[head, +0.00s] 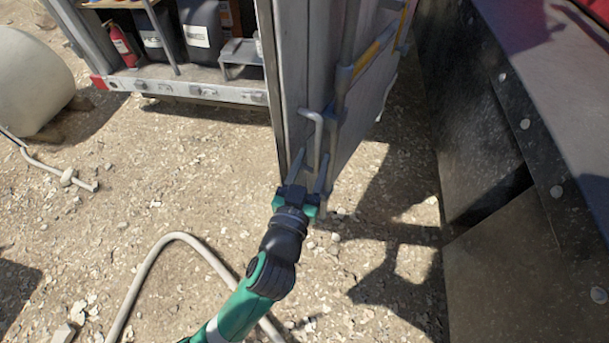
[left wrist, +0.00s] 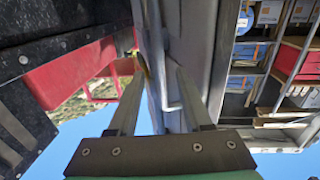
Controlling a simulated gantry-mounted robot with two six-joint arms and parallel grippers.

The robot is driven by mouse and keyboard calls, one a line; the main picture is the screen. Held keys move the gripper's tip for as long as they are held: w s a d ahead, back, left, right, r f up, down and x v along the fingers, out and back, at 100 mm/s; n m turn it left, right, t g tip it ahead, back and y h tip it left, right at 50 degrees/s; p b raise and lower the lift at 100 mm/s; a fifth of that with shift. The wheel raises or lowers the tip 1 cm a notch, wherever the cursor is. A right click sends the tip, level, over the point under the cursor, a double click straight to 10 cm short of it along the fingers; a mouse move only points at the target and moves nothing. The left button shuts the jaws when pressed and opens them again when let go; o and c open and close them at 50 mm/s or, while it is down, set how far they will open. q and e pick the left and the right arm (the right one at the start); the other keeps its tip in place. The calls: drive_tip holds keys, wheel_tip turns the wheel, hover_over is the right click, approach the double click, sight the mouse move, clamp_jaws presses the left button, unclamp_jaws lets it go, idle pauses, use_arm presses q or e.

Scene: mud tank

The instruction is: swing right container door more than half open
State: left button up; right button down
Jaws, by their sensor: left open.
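The grey right container door (head: 293,80) stands ajar, swung out from the container, its free edge towards me. A bent grey handle (head: 318,128) and upright lock rods are on its outer face. My left gripper (head: 309,168) is open at the lower part of the handle, one finger on each side of it in the head view. In the left wrist view the fingers (left wrist: 158,95) point at the door (left wrist: 197,50), and the handle (left wrist: 173,107) shows between them. I cannot tell whether a finger touches it. My right gripper is not in view.
The open container (head: 215,88) holds bins and a red fire extinguisher (head: 122,42). A dark metal wall (head: 480,130) stands close on the right. A pale hose (head: 165,245) lies on the gravel (head: 180,190). The ground left of the door is mostly clear.

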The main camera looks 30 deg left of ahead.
use_arm(q)
drive_tip(key=v, duration=0.6)
drive_tip(key=shift+s, duration=0.4)
drive_tip(key=shift+p, duration=0.3)
